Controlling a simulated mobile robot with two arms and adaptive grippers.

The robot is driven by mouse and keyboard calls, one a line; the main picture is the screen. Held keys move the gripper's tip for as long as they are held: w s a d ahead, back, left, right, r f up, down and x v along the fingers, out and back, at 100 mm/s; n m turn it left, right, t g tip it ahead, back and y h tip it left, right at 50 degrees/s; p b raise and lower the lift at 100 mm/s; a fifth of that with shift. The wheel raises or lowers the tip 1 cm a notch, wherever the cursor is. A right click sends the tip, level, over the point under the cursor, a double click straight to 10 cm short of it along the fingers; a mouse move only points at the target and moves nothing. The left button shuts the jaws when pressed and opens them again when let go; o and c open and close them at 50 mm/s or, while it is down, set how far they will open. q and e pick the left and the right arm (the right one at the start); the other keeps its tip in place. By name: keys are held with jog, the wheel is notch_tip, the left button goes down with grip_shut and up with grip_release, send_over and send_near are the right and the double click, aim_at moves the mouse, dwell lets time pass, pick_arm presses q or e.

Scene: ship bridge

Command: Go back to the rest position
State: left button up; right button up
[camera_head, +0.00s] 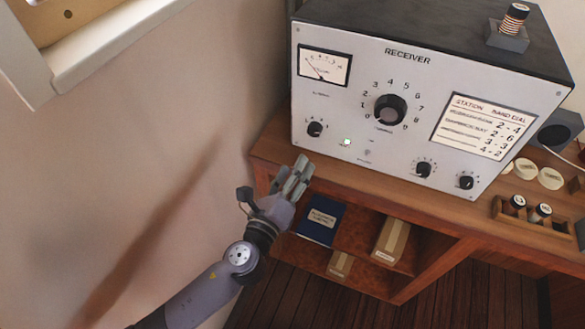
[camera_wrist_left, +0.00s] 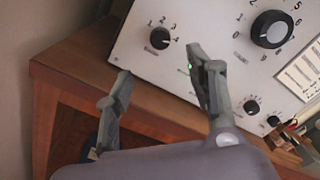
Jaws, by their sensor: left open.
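My left gripper (camera_head: 296,176) is in front of the table's front left edge, just below the receiver's lower left corner. In the left wrist view the left gripper (camera_wrist_left: 160,75) has its two fingers spread apart with nothing between them. The receiver (camera_head: 350,150) is a grey box with a dark top, standing on the wooden table. Its small left knob (camera_head: 315,129), lit green lamp (camera_head: 347,142) and large dial knob (camera_head: 389,108) show. In the left wrist view one fingertip overlaps the receiver's face near the green lamp; contact cannot be told. My right gripper is not in view.
The wooden table (camera_head: 450,212) has a shelf below with a dark blue book (camera_head: 321,220) and boxes. A small rack (camera_head: 533,220) with tubes and several pale discs stands at the right. A bare wall (camera_head: 130,170) is on the left.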

pick_arm(q)
jog(key=shift+f, duration=0.1)
jog(key=s+a+f+n+g+y+b, duration=0.1)
jog(key=a+f+n+g+y, duration=0.2)
jog(key=f, duration=0.8)
jog(key=a+f+n+g+b, duration=0.1)
jog(key=a+f+n, duration=0.3)
jog(key=f, duration=0.7)
jog(key=s+a+f+n+g+y+b, duration=0.1)
jog(key=s+a+f+n+g, duration=0.2)
jog(key=f, duration=0.5)
jog(key=s+a+f+n+g+y, duration=0.1)
jog(key=s+a+f+n, duration=0.2)
jog(key=s+f, duration=0.35)
jog(key=s+a+f+n+g, duration=0.2)
jog(key=s+f+n, duration=0.3)
jog(key=s, duration=0.5)
jog(key=s+a+f+n+g+b, duration=0.1)
jog(key=s+a+f+n+g, duration=0.1)
jog(key=s+f+n, duration=0.3)
jog(key=s+a+f+n+g+b, duration=0.1)
jog(key=s+f+n+g, duration=0.3)
jog(key=s+f, duration=0.8)
jog(key=s+a+n, duration=0.1)
jog(key=s, duration=0.3)
jog(key=shift+s+a+y, duration=0.2)
jog(key=shift+a+y, duration=0.1)
jog(key=shift+a, duration=0.1)
